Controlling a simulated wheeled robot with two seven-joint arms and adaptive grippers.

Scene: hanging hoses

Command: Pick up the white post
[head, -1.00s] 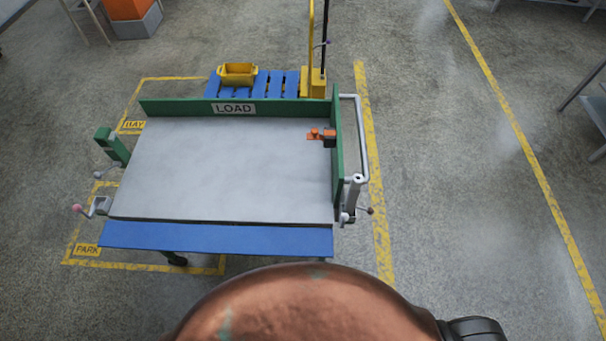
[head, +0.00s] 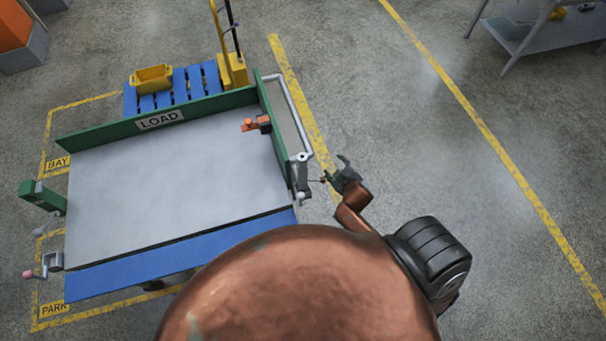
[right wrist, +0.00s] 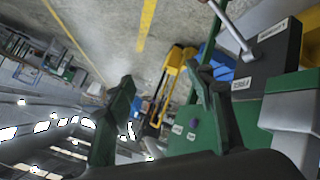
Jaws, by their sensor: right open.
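My left gripper is not in view.
The grey table (head: 180,180) has a green back wall with a LOAD sign (head: 160,119) and a blue front edge. An orange clamp (head: 256,124) sits by its right wall. A blue pallet (head: 180,86) with a yellow bin stands behind.

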